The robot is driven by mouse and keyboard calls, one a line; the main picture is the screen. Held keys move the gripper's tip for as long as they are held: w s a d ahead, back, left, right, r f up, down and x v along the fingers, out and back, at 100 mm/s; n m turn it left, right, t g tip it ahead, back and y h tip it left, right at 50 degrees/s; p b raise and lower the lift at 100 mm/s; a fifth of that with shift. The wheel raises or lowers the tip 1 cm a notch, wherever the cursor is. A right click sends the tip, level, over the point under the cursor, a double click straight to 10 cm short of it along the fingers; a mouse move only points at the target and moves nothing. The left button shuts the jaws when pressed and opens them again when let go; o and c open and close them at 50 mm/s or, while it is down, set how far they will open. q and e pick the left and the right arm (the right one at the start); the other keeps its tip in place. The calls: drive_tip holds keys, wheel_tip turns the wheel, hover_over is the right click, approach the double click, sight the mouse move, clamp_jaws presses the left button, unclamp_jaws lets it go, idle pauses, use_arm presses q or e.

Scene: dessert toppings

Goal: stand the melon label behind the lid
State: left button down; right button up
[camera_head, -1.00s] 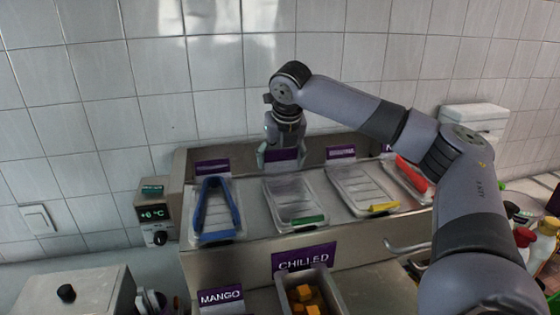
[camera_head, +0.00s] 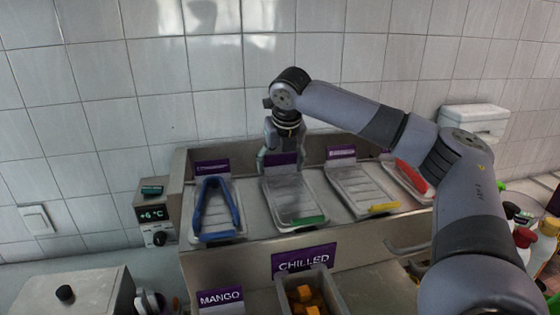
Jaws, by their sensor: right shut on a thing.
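My right gripper (camera_head: 282,154) points down at the back of the topping counter and is shut on a small purple label (camera_head: 281,159), taken as the melon label; its lettering is too small to read. The label is upright, just behind the back edge of the clear lid with the green strip (camera_head: 292,198), second from the left. Whether its foot touches the counter is hard to tell. My left gripper is not in view.
Purple labels stand behind the left lid (camera_head: 212,168) and the third lid (camera_head: 341,153). Blue tongs (camera_head: 217,210) lie on the left lid. A back wall panel (camera_head: 236,155) runs close behind the labels. A CHILLED sign (camera_head: 304,261) stands in front.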

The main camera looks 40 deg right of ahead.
drive_tip(key=shift+f, duration=0.1)
drive_tip(key=o, duration=1.4)
drive_tip(key=v, duration=1.2)
